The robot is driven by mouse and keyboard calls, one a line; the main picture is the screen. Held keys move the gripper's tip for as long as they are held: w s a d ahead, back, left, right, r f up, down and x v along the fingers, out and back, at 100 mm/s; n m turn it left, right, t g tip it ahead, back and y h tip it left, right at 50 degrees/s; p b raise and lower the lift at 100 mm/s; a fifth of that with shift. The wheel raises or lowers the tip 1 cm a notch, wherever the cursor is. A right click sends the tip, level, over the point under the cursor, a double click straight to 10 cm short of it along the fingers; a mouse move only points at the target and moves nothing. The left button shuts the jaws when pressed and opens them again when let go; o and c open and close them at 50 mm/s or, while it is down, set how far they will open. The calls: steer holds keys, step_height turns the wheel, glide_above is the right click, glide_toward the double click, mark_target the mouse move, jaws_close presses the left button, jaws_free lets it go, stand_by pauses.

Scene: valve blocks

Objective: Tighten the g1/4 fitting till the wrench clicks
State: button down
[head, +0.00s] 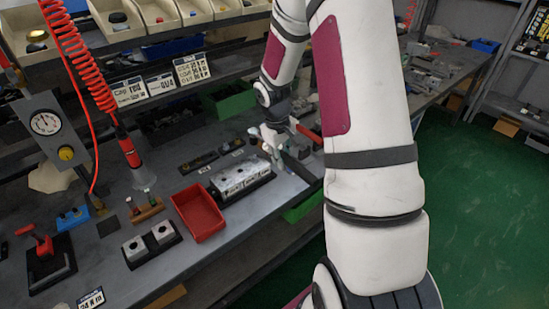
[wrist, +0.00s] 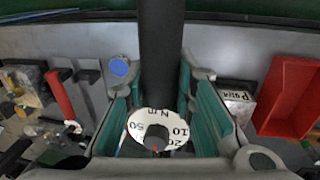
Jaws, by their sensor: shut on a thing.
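My gripper (head: 272,140) is low over the workbench, to the right of the silver valve block (head: 240,178). In the wrist view its teal finger pads (wrist: 160,105) stand on either side of a dark tool shaft (wrist: 160,50). A white dial (wrist: 143,122) marked Nm, with 10, 20 and 50, sits at the near end of the shaft, so the tool looks like a torque wrench. My gripper is shut on it. The g1/4 fitting cannot be made out in either view, and I cannot tell whether the wrench touches anything.
A red tray (head: 197,214) lies left of the valve block and shows at right in the wrist view (wrist: 290,97). A fixture with two grey blocks (head: 152,245) stands nearer. A red coiled hose (head: 80,50) hangs at left beside a gauge (head: 46,123). Parts bins line the shelf above.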

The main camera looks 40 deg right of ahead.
stand_by(0.3)
steer(key=shift+w+f+b, duration=0.1)
steer(key=shift+f+b, duration=0.7)
steer(key=shift+f, duration=1.6)
steer(key=shift+f+b, duration=0.6)
steer(key=shift+f, duration=1.4)
steer(key=shift+a+m, duration=1)
steer(key=shift+a, duration=0.2)
steer(key=shift+a+b, duration=0.15)
steer(key=shift+b, duration=0.15)
steer(key=shift+w+a+m, duration=0.15)
steer(key=shift+a+m, duration=0.35)
steer(key=shift+a, duration=0.05)
steer(key=shift+w+a+m, duration=0.15)
steer(key=shift+a+m, duration=0.35)
steer(key=shift+g+b, duration=0.3)
